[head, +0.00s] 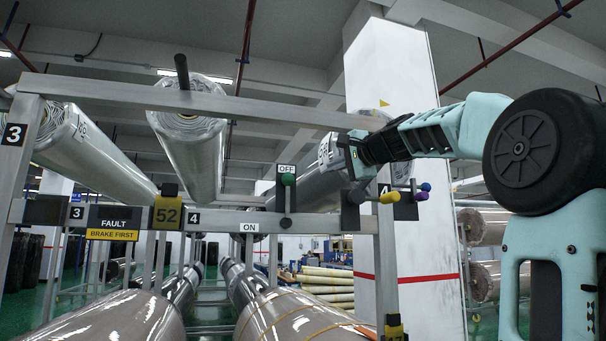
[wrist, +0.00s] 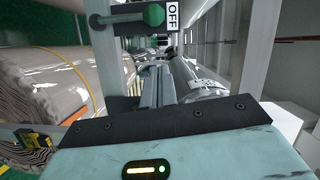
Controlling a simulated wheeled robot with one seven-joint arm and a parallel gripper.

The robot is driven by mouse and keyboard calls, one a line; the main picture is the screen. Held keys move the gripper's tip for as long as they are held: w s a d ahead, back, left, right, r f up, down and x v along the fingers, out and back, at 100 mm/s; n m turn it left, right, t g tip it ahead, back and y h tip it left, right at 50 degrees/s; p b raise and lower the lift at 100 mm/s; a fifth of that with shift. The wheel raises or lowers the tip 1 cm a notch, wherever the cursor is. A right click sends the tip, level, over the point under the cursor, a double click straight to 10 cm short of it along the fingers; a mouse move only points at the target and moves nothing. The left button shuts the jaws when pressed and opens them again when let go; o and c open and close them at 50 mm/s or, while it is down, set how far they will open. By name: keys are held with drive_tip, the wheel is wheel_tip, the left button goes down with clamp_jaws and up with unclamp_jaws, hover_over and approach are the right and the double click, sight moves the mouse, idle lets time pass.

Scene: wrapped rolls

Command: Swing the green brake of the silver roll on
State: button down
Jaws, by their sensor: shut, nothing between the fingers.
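The green brake knob (head: 288,180) tops a dark lever on the rack's crossbar, pointing up beside the OFF label (head: 286,169). The ON label (head: 249,227) is lower left of it. In the wrist view the green knob (wrist: 154,15) is at the top, beside the OFF label (wrist: 173,14). My gripper (head: 352,152) is shut and empty, right of and a little above the knob, apart from it. Its fingertips are hard to make out. A silver wrapped roll (head: 319,188) lies behind the lever; I cannot tell which roll the brake belongs to.
Another wrapped roll (head: 190,140) is at upper centre. A white pillar (head: 390,70) stands behind my arm.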

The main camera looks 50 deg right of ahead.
sight(288, 196)
drive_tip(key=w+f+p, duration=0.1)
drive_tip(key=w+p, duration=0.3)
drive_tip(key=w, duration=0.6)
drive_tip(key=shift+w+a, duration=0.2)
drive_tip(key=shift+w, duration=0.15)
drive_tip(key=shift+a, duration=0.1)
